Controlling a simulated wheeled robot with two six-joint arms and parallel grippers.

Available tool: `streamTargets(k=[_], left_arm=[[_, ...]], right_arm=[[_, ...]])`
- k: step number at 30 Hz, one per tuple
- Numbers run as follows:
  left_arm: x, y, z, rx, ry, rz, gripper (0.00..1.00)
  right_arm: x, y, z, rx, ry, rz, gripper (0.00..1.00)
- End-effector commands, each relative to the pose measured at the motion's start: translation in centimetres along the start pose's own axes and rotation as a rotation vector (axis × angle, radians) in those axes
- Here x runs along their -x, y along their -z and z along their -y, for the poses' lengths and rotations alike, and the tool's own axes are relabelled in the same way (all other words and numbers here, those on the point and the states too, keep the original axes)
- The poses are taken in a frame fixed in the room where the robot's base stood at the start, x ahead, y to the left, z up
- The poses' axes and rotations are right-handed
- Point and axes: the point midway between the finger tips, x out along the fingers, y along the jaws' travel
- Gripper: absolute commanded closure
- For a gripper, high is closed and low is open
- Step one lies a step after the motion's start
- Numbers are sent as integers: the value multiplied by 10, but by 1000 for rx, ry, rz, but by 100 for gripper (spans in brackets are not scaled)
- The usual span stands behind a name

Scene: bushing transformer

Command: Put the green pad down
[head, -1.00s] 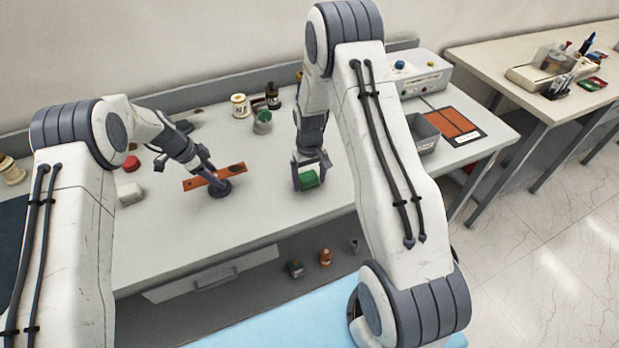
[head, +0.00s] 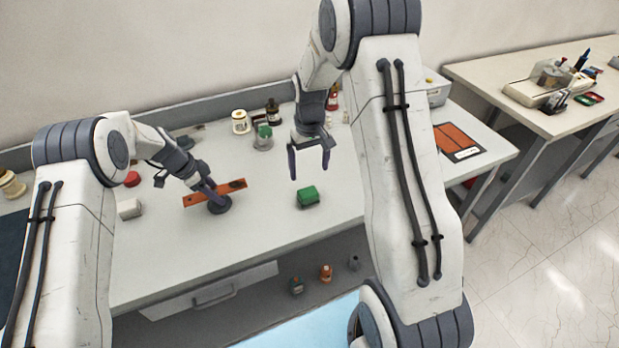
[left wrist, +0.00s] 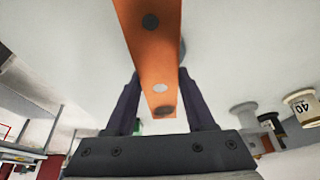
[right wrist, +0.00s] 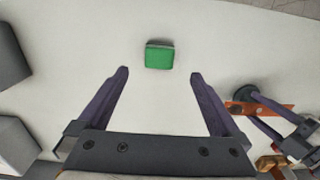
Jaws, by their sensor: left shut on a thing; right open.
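The green pad (head: 308,197) lies on the table near its front edge in the head view, and the right wrist view shows it (right wrist: 159,55) lying beyond my fingertips. My right gripper (head: 309,172) is open and empty above and behind the pad, apart from it; its two fingers show spread in the right wrist view (right wrist: 160,82). My left gripper (head: 213,200) is shut on an orange bar with dark holes (head: 232,187), which also fills the middle of the left wrist view (left wrist: 153,50). A dark round piece (head: 219,205) sits under the bar.
Several small bottles and jars, among them a cream jar (head: 240,122) and a green-capped jar (head: 263,138), stand at the back of the table. A white block (head: 130,209) lies at the left. The table (head: 270,220) is clear around the pad.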

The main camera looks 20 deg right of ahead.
Motion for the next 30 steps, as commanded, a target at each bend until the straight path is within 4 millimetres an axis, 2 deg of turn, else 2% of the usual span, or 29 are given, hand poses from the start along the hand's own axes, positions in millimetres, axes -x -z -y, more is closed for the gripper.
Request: streamTargets(k=[4,8,11,14,15,18,21,24,27,30], left_arm=[[1,0,0,0,1,-1,100],[1,0,0,0,1,-1,100],[1,0,0,0,1,0,100],[0,0,0,0,1,0,100],[0,0,0,0,1,0,100],[0,0,0,0,1,0,100],[0,0,0,0,1,0,100],[1,0,0,0,1,-1,100],[1,0,0,0,1,-1,100],[1,0,0,0,2,-1,100]], right_arm=[[13,-3,10,16,1,-3,0],[36,-20,49,81,7,-11,0],[60,-50,95,166,17,-19,0],[84,-93,139,264,29,-26,0],[91,-113,154,302,34,-27,0],[106,-164,181,397,49,-30,0],[113,-211,196,482,62,-32,0],[116,-249,201,549,74,-30,0],[116,-275,201,598,81,-29,0],[116,-290,200,624,86,-27,0]])
